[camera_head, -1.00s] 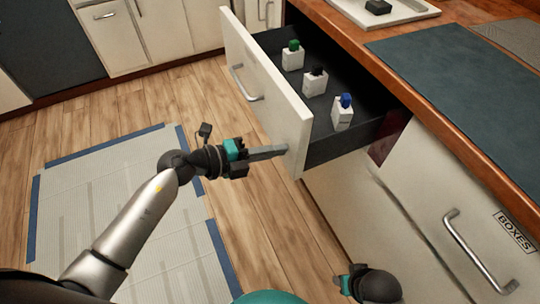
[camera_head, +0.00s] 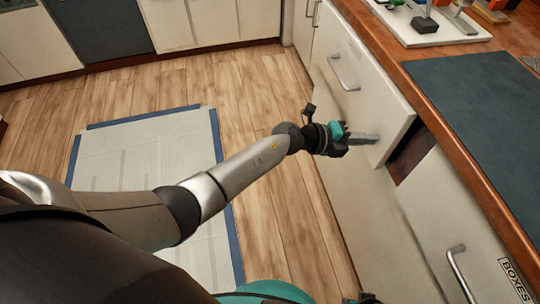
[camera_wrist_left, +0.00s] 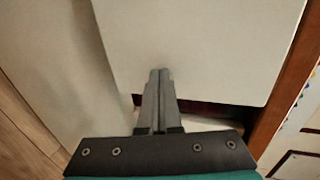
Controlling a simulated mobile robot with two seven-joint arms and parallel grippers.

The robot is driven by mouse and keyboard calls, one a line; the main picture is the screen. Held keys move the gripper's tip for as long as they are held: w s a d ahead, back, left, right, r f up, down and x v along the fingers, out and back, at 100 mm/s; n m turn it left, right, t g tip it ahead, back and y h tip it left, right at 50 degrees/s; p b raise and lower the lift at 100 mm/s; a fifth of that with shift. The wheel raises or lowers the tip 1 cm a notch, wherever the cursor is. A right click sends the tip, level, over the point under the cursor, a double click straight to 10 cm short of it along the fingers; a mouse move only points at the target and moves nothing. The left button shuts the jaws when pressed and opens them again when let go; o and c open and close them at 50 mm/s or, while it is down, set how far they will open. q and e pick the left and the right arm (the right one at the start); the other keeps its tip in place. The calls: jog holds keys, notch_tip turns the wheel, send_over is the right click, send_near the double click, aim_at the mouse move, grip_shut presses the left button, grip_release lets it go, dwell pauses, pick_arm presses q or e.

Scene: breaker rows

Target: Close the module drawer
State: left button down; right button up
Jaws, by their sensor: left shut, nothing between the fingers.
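The module drawer (camera_head: 345,105) is pushed most of the way in. Its cream front still stands a little proud of the cabinet, with a dark gap along its right side. The modules inside are hidden. My left gripper (camera_head: 376,138) is shut and empty, its fingertips at the lower right part of the drawer front. In the left wrist view the shut fingers (camera_wrist_left: 160,72) overlap the lower edge of the drawer front (camera_wrist_left: 200,40); they look to be against it. A small dark part, likely of my right gripper, shows at the bottom edge; its fingers are out of sight.
The wooden countertop (camera_head: 470,140) runs above the drawer, with a dark mat (camera_head: 485,100) and a white tray (camera_head: 435,38) on it. A drawer handle labelled BOXES (camera_head: 460,272) sticks out below right. The floor mat (camera_head: 150,150) lies left.

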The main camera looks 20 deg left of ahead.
pick_arm(q)
jog(key=shift+w+d+r, duration=0.1)
jog(key=shift+w+d, duration=0.6)
jog(key=shift+d, duration=0.35)
pick_arm(e)
jog(key=shift+a+r, duration=0.1)
jog(key=shift+r, duration=0.1)
pick_arm(q)
jog(key=shift+d+r, duration=0.1)
